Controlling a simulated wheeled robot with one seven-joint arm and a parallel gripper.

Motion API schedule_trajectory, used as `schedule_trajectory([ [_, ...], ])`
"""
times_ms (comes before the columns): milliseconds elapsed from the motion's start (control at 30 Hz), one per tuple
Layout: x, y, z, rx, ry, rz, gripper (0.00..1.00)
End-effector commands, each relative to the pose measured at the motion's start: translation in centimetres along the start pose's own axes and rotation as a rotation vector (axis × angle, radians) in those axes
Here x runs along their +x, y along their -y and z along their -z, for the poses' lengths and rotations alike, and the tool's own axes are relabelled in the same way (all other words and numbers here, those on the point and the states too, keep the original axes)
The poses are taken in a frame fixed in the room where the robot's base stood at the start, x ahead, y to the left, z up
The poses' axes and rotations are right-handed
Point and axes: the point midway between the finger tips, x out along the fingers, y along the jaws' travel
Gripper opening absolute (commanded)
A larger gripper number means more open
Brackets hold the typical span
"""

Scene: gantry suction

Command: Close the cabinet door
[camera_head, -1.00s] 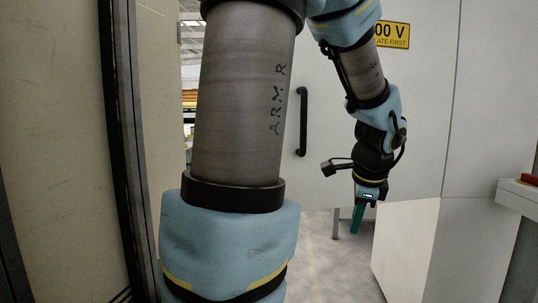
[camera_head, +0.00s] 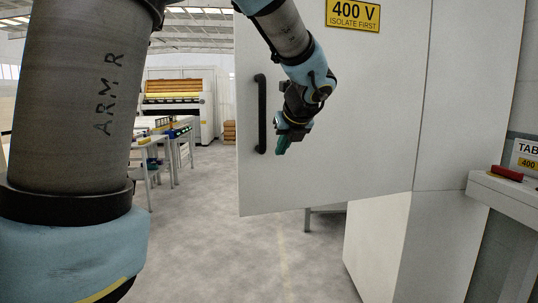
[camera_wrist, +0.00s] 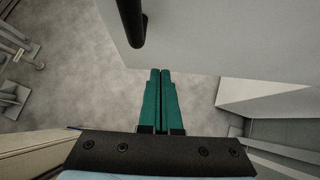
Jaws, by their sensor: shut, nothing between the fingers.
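The cabinet door (camera_head: 365,110) is a large pale grey panel with a yellow 400 V sign. It stands open, its free lower edge hanging above the floor. Its black vertical bar handle (camera_head: 262,115) is near the left edge and also shows in the wrist view (camera_wrist: 131,18). The white cabinet body (camera_head: 440,235) shows at lower right. My gripper (camera_head: 281,149) has its green fingers shut and empty, just right of the handle's lower end. In the wrist view the closed fingertips (camera_wrist: 160,72) point toward the door's lower edge, below the handle; I cannot tell whether they touch.
A ledge (camera_head: 510,190) with a red object (camera_head: 506,173) juts out at the right. Tables (camera_head: 165,140) and a large machine (camera_head: 180,100) stand at the back left. The grey floor (camera_head: 215,240) left of the door is clear.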

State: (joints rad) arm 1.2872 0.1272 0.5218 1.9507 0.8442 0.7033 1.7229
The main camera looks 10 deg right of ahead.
Motion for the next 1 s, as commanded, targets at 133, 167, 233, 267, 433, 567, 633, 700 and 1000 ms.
schedule_trajectory([
  [133, 3.3, -0.2, 0.0, 0.001, -0.001, -0.007, 0.0],
  [167, 3.9, -0.1, 0.0, 0.001, -0.001, -0.007, 0.0],
  [233, 5.2, -0.1, 0.0, 0.0, -0.001, -0.006, 0.0],
  [267, 5.8, -0.2, 0.0, 0.0, -0.002, -0.007, 0.0],
  [433, 7.3, -0.2, -2.1, -0.003, -0.001, -0.005, 0.0],
  [567, 8.0, -0.1, -2.7, -0.003, -0.001, -0.002, 0.0],
  [633, 8.2, -0.1, -2.8, -0.002, -0.001, -0.002, 0.0],
  [700, 8.3, -0.1, -2.8, -0.002, -0.001, -0.001, 0.0],
  [1000, 8.3, -0.1, -2.8, -0.002, -0.001, 0.0, 0.0],
])
